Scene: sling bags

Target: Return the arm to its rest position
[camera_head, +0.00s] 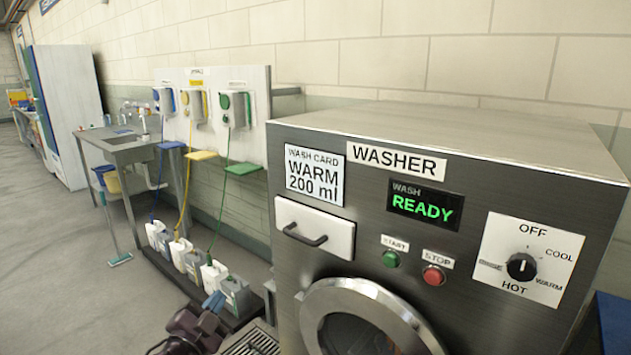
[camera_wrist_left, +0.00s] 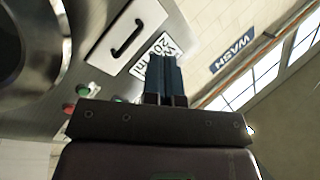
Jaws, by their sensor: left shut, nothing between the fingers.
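My left gripper (camera_head: 213,301) is low in the head view, left of the washer's front, with its dark arm coming up from the bottom edge. In the left wrist view its blue fingers (camera_wrist_left: 161,72) are together with nothing between them. The gripper looks apart from the washer (camera_head: 390,260) in the head view. My right gripper is in neither view.
The washer's white drawer (camera_head: 315,228) looks closed, and its display (camera_head: 424,206) reads READY. Several jugs (camera_head: 180,252) stand on a low rack beyond my gripper. A sink (camera_head: 125,140) is farther back. Grey floor (camera_head: 60,260) is clear at left.

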